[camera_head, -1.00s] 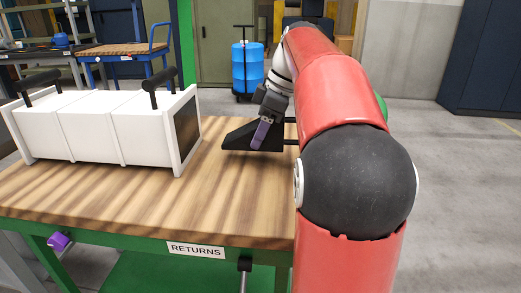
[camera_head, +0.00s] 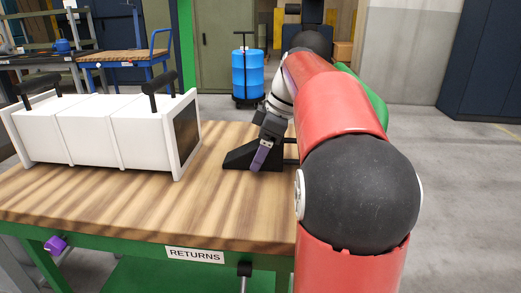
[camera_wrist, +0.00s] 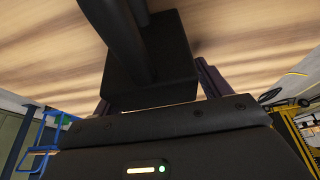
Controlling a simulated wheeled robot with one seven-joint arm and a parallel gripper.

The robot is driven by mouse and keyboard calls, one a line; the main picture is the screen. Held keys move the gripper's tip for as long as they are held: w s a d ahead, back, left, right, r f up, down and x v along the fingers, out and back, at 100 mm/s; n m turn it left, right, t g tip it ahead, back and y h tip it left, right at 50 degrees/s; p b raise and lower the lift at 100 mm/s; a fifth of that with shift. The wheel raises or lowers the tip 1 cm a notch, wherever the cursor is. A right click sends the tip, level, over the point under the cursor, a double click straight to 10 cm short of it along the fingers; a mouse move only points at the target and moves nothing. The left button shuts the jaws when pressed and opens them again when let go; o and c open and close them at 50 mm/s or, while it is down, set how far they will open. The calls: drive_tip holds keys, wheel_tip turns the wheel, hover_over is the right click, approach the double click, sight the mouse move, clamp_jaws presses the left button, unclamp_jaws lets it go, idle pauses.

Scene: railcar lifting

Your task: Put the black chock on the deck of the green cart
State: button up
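The black chock (camera_head: 238,158) is a dark wedge with black bars at its right, at the right part of the wooden tabletop. My gripper (camera_head: 260,155), with purple fingers, is at the chock. In the wrist view the chock (camera_wrist: 150,68) fills the space between the two fingers (camera_wrist: 155,93), one at each side of it. The gripper looks shut on the chock. I cannot tell whether the chock touches the tabletop. A green shape (camera_head: 366,98) shows behind my red arm; most of it is hidden, and I cannot tell whether it is the green cart.
The table (camera_head: 150,215) has a green frame and a RETURNS sign. A white case (camera_head: 90,132) with black handles stands on its left. A blue drum (camera_head: 247,73) and a blue trolley (camera_head: 125,55) stand behind. Open floor (camera_head: 450,180) lies to the right.

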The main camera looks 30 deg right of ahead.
drive_tip(key=p+v, duration=0.2)
drive_tip(key=v, duration=1)
drive_tip(key=shift+d+p, duration=0.1)
drive_tip(key=shift+p, duration=0.25)
